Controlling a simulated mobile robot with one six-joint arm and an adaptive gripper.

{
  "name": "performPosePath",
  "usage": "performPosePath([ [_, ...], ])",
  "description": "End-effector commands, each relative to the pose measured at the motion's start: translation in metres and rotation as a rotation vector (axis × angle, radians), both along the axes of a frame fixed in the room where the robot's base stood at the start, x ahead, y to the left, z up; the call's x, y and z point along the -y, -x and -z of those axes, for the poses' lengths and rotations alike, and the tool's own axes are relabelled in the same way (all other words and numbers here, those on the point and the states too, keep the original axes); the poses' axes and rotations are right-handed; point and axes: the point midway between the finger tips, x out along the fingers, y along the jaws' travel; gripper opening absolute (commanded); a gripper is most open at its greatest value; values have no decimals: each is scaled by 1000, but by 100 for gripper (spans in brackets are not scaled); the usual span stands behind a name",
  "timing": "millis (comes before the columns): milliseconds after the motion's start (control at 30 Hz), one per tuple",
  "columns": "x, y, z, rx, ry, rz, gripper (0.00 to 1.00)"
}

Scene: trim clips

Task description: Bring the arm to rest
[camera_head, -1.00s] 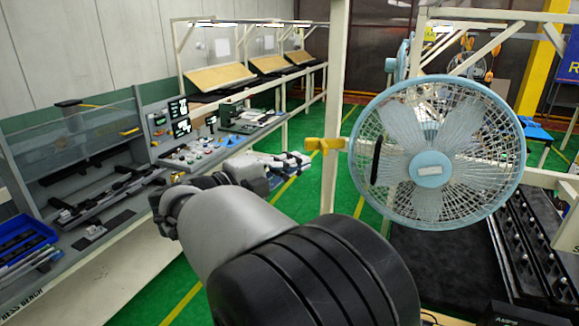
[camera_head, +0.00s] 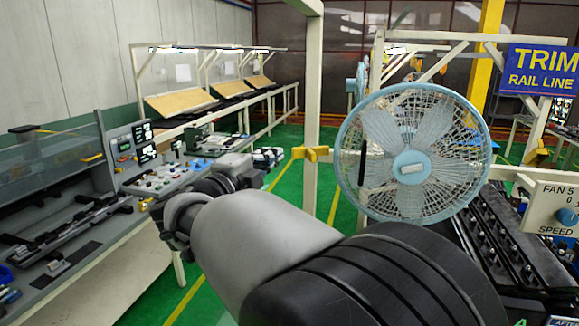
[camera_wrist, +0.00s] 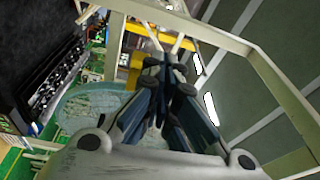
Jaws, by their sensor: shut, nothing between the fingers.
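My arm reaches forward and to the left from the bottom right of the head view, in front of the workbench and fan. My gripper (camera_wrist: 165,75) shows in the wrist view with its dark fingers drawn together and nothing between them. In the head view the gripper end (camera_head: 268,157) is small and partly hidden behind my wrist. It appears to be in free air, with no object touching it.
A blue caged fan (camera_head: 412,165) stands right of my arm, by a white post (camera_head: 312,100) with a yellow clamp (camera_head: 311,153). A grey workbench (camera_head: 105,225) with parts lies left. A fan speed box (camera_head: 548,208) is at right. Green floor (camera_head: 290,190) shows between.

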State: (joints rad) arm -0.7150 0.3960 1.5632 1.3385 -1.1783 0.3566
Motion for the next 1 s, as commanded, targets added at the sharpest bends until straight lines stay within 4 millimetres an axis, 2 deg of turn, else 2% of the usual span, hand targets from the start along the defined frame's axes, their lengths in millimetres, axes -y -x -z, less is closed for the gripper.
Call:
performPosePath([
  [33,15,-4,0,-1,49,-80,0],
  [133,25,0,0,-37,193,-271,0],
  [267,38,31,30,-134,411,-497,0],
  [367,53,72,76,-252,591,-648,0],
  [500,82,138,156,-454,804,-812,0],
  [800,163,280,312,-915,1070,-1019,0],
  [900,189,323,351,-1058,1111,-1062,0],
  [1000,208,356,378,-1169,1130,-1092,0],
])
